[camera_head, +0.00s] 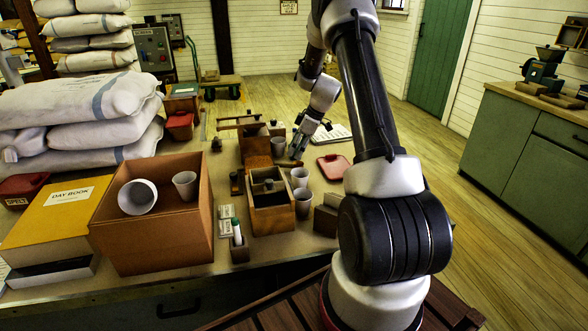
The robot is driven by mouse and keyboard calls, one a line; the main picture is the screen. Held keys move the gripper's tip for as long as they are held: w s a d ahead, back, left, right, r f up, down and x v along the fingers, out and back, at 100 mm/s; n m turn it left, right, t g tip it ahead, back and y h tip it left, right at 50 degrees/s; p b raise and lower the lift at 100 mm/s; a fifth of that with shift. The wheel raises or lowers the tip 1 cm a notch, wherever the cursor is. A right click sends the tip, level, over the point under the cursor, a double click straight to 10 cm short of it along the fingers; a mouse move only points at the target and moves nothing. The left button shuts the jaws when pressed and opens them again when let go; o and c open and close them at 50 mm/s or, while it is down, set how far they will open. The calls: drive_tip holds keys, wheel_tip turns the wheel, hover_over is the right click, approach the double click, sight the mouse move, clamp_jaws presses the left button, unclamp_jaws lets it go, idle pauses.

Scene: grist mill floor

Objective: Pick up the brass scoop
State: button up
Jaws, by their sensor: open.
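I cannot make out the brass scoop for certain in the head view; it may be hidden among the small things on the bench or behind my gripper. My gripper (297,148) is small and far off in this view.
A large brown box (150,235) holding two white cups stands front left, beside a yellow day book box (55,215). White sacks (80,105) are piled behind. A wooden box (272,215), cups (303,203) and a red lid (334,166) crowd the bench's right side.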

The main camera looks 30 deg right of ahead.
drive_tip(key=x, duration=0.7)
drive_tip(key=shift+d+f, duration=0.15)
drive_tip(key=shift+f, duration=0.15)
clamp_jaws()
